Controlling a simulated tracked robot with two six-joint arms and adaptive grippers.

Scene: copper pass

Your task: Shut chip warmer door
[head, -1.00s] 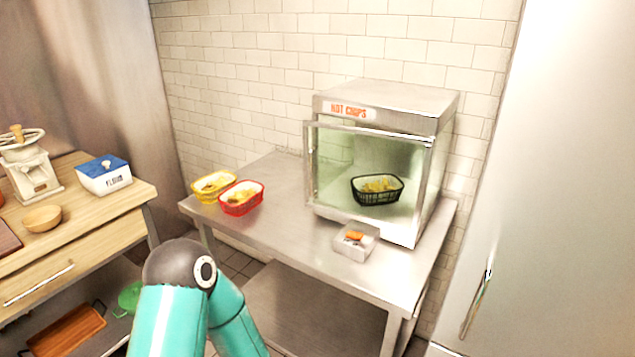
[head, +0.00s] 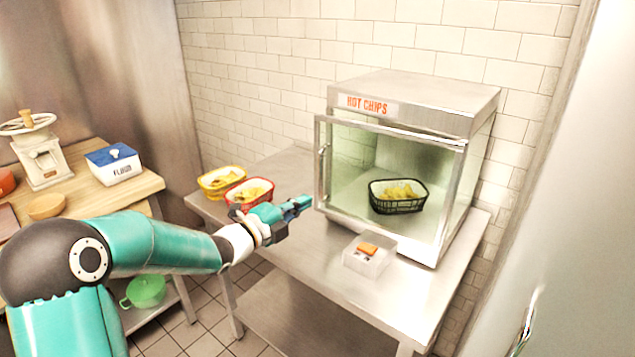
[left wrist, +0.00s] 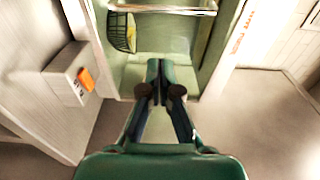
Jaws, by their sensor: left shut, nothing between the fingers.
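The chip warmer (head: 440,95) is a steel cabinet with a "HOT CHIPS" sign, at the back right of the steel table. Its glass door (head: 318,180) has a metal frame and a handle at the left side. The door's left edge appears to stand slightly out from the cabinet; the exact gap is hard to tell. A black basket of chips (head: 398,203) shows inside, also in the left wrist view (left wrist: 122,32). My left gripper (head: 300,204) is shut and empty, just left of the door's lower left corner. In the left wrist view its fingertips (left wrist: 157,75) point towards the warmer. My right gripper is out of view.
Yellow (head: 210,190) and red (head: 236,192) baskets are behind my left gripper. The table front (head: 330,265) is clear. A wooden counter (head: 130,190) stands at left.

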